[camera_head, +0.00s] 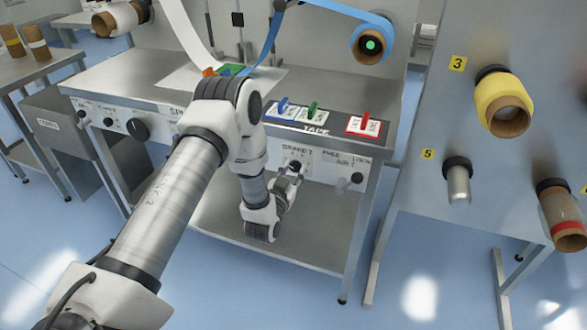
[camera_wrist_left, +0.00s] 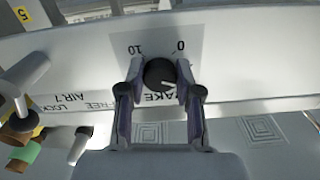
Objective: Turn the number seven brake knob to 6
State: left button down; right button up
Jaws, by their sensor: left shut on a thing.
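The brake knob (camera_wrist_left: 160,73) is a small round black knob with a light pointer mark, on a grey label marked 0 and 10 and partly readable as "AKE". The pointer mark is towards the lower right in the left wrist view. In the head view the knob (camera_head: 295,166) is on the white front panel, partly hidden by my arm. My left gripper (camera_head: 290,170) reaches it from below. In the left wrist view my left gripper (camera_wrist_left: 160,79) is shut on the knob, one finger on each side. My right gripper is not in view.
To the right of the brake knob is a lever labelled "AIR 7" (camera_head: 356,178). A roll stand (camera_head: 470,120) with numbered rolls stands at right. Floor is clear between table and stand.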

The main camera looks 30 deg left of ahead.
pick_arm(q)
jog(key=m+p, duration=0.2)
jog(key=m, duration=0.2)
jog(key=shift+r, duration=0.15)
jog(key=m+p, duration=0.3)
jog(key=m, duration=0.2)
jog(key=shift+a+m, duration=0.1)
jog(key=shift+m, duration=0.3)
jog(key=m+p, duration=0.2)
jog(key=m, duration=0.3)
jog(key=shift+r+p, duration=0.15)
jog(key=shift+p, duration=0.2)
jog(key=shift+m+p, duration=0.7)
jog(key=shift+m, duration=1.1)
jog(key=c, duration=0.8)
grip_release()
jog(key=shift+s, duration=0.1)
